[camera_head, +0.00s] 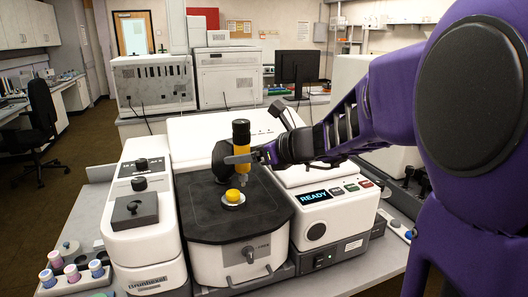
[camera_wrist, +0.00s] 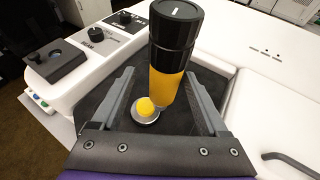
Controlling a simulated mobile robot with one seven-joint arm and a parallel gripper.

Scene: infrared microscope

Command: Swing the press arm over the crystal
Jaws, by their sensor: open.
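The press arm shows as an upright post with a black knob and yellow body (camera_head: 241,142); it also stands large in the wrist view (camera_wrist: 170,85). The crystal is on a small silver disc (camera_head: 232,203) on the dark stage plate, seen too in the wrist view (camera_wrist: 146,121). A yellow rounded piece (camera_head: 232,195) sits on the disc and hides its middle. The press post stands just behind and to the right of it in the head view. My gripper (camera_head: 248,157) is open, its fingers on either side of the post in the wrist view (camera_wrist: 160,88); contact cannot be told.
The white instrument has a READY display (camera_head: 314,196) at right and a control panel with dark knobs (camera_head: 140,185) at left. A rack of small capped vials (camera_head: 73,275) stands at the front left. The dark stage plate (camera_head: 205,222) is otherwise clear.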

